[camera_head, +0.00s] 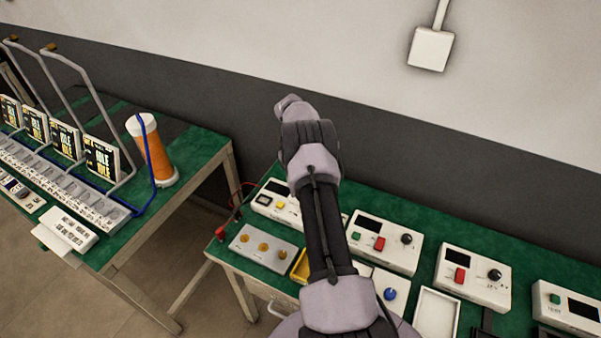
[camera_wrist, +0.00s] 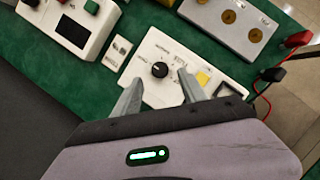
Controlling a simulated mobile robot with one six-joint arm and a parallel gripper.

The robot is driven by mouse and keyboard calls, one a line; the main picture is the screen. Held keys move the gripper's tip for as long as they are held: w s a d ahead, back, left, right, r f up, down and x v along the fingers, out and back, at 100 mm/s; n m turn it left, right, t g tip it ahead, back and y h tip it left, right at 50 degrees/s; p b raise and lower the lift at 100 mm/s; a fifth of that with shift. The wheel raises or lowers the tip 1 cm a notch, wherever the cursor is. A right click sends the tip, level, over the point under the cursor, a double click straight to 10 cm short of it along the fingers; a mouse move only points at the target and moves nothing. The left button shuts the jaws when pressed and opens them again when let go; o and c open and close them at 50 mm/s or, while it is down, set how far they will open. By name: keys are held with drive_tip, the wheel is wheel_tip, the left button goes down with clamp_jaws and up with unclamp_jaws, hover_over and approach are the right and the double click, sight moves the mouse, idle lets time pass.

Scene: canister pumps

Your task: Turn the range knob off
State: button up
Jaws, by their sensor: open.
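A white instrument box (camera_wrist: 150,48) lies under my gripper in the wrist view. It carries a round black knob (camera_wrist: 159,70) with a white pointer mark, and printing around it too small to read. A yellow button (camera_wrist: 203,78) and a dark square sit to the knob's right. My gripper (camera_wrist: 159,76) is open and empty, its grey fingertips to either side of the knob in the picture. I cannot tell its height above the knob. In the head view, part of the box (camera_head: 272,194) shows behind my arm, which hides the knob and gripper.
Neighbouring white units with knobs and buttons (camera_head: 384,242) (camera_head: 472,276) stand along the green bench. A grey panel with brass sockets (camera_wrist: 235,22) and red and black clips (camera_wrist: 297,40) lie beside the box. A second bench on the left holds an orange cylinder (camera_head: 155,155).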

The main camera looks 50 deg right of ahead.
drive_tip(key=p+v, duration=0.1)
drive_tip(key=v, duration=0.6)
drive_tip(key=shift+p, duration=0.35)
